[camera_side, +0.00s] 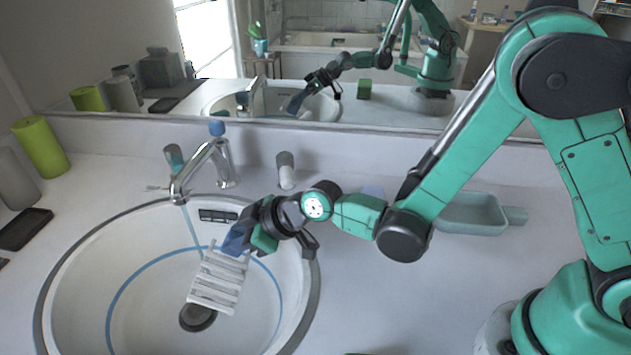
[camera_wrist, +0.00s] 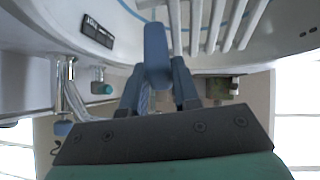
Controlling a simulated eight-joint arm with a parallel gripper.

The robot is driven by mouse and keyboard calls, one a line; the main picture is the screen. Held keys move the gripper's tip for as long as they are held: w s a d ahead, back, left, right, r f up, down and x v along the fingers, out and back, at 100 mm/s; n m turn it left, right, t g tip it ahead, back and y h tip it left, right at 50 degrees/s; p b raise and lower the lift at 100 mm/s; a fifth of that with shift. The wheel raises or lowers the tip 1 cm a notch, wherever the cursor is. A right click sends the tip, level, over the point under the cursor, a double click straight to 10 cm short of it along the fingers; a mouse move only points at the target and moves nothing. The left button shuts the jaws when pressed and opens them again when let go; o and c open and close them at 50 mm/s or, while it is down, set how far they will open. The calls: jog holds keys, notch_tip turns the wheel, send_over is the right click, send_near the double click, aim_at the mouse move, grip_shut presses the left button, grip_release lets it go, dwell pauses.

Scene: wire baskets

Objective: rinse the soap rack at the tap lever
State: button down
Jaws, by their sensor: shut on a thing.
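The white slatted soap rack (camera_side: 214,286) hangs tilted inside the sink basin, over the drain. Its slats also show at the top of the wrist view (camera_wrist: 213,22). My gripper (camera_side: 236,240) is shut on the rack's upper end with its blue fingers, which show in the wrist view (camera_wrist: 157,58). The chrome tap (camera_side: 207,163) stands behind the basin, left of my gripper, with a blue-topped lever (camera_side: 217,129). A thin pale stream runs down from the spout toward the rack's upper left edge. I cannot tell whether it touches the slats.
The round white sink (camera_side: 85,285) has a dark drain (camera_side: 198,317) below the rack. A pale green tray (camera_side: 472,214) sits on the counter at right. A green cylinder (camera_side: 41,147), a grey cylinder (camera_side: 15,180) and a black dish (camera_side: 25,229) stand at left. A mirror backs the counter.

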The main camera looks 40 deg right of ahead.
jog(key=v, duration=0.5)
jog(key=shift+s+a+r, duration=0.1)
jog(key=shift+s+r, duration=0.15)
jog(key=shift+s, duration=0.15)
